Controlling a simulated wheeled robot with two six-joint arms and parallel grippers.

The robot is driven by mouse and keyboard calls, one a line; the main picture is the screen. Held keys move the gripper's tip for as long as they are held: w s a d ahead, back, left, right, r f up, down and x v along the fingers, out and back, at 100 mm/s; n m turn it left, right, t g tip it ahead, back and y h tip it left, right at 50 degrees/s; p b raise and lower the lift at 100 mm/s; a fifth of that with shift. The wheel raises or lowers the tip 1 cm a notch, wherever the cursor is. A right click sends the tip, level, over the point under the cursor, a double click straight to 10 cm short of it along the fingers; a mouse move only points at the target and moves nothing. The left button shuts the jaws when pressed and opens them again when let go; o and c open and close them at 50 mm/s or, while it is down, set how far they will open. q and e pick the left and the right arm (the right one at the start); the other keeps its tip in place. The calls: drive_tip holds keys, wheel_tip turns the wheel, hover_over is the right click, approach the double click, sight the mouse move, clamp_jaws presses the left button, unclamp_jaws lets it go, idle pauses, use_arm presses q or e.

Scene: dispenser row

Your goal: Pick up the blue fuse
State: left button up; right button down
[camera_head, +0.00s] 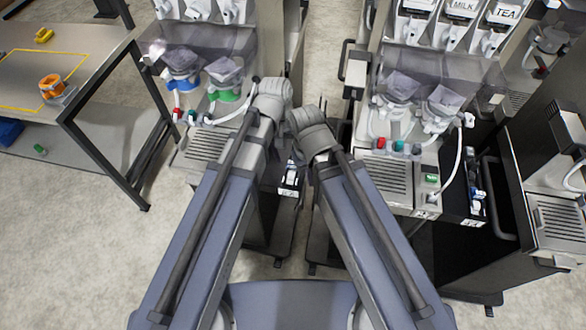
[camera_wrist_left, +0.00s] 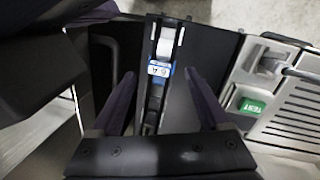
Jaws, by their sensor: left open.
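My left gripper (camera_wrist_left: 159,74) is open, one finger on each side of that slot, with nothing held between the fingers. I cannot tell how far above the panel they are. In the head view, my left arm hides most of this gripper; a small white and blue part shows on the dark panel (camera_head: 290,180) below it. My right gripper is not visible.
A green TEST button (camera_wrist_left: 252,107) and slotted drip tray (camera_wrist_left: 295,110) lie right of the panel in the wrist view. A second machine's tray (camera_head: 385,182) stands to the right in the head view. A workbench (camera_head: 98,50) with an orange object (camera_head: 51,86) is at far left.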

sight(293, 166)
use_arm(q)
drive_tip(key=f+b, duration=0.1)
drive_tip(key=f, duration=0.1)
drive_tip(key=shift+s+d+f+b, duration=0.15)
drive_tip(key=shift+d+f+b, duration=0.05)
drive_tip(key=shift+f+b, duration=0.15)
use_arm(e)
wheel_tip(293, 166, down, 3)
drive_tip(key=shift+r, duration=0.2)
use_arm(q)
drive_tip(key=shift+r, duration=0.1)
clamp_jaws()
